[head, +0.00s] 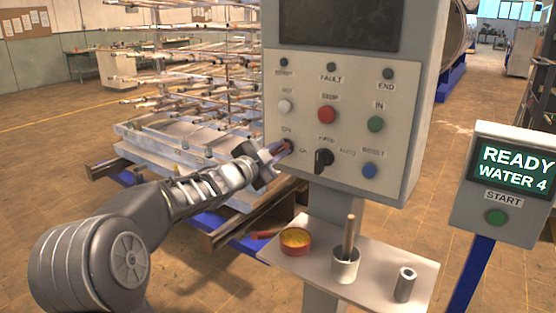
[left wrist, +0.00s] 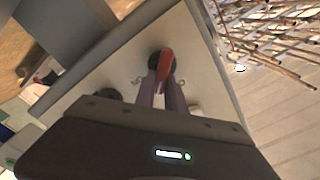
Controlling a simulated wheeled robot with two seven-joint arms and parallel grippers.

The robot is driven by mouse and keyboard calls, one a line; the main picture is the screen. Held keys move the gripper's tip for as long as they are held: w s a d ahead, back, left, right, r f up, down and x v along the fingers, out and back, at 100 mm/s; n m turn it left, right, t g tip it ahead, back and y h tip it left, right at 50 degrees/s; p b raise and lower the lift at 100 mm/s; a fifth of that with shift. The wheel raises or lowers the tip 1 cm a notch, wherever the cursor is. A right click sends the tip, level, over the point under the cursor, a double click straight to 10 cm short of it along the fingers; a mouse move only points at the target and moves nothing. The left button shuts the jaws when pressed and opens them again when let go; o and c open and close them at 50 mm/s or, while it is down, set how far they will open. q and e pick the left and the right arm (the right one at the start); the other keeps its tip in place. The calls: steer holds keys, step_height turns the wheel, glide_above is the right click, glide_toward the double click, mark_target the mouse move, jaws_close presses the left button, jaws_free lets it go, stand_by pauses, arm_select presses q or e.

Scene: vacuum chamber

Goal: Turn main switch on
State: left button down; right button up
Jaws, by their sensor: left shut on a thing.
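The main switch is a red lever (left wrist: 166,62) on a round black base, at the lower left of the grey control panel (head: 396,112). In the left wrist view the lever lies between the two fingers of my left gripper (left wrist: 162,82), which is shut on it. In the head view my left gripper (head: 283,149) reaches the panel from the left and covers most of the switch. The lever's exact setting cannot be told, as the fingers hide part of it and its labels are too small. My right gripper is not in view.
A black mode knob (head: 323,160) sits just right of the gripper, with red (head: 327,114), green (head: 375,124) and blue (head: 370,170) buttons around. Below, a shelf (head: 385,262) holds a tin (head: 295,240) and a cup (head: 345,266). A START box (head: 500,215) stands right.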

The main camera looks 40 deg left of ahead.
arm_select(q)
steer(key=shift+d+f+m+b, duration=0.1)
steer(key=shift+f+m+b, duration=0.1)
steer(key=shift+m+b, duration=1.05)
steer(key=shift+d+f+m+b, duration=0.15)
steer(key=shift+m+b, duration=0.55)
steer(key=shift+m, duration=0.9)
steer(key=shift+a+f+m+b, duration=0.1)
steer(key=shift+f+m+b, duration=0.15)
steer(key=shift+m+b, duration=1)
steer(key=shift+m, duration=0.3)
steer(key=c, duration=1.4)
jaws_free()
steer(key=s, duration=0.7)
steer(key=shift+s+d, duration=0.15)
steer(key=shift+s, duration=0.25)
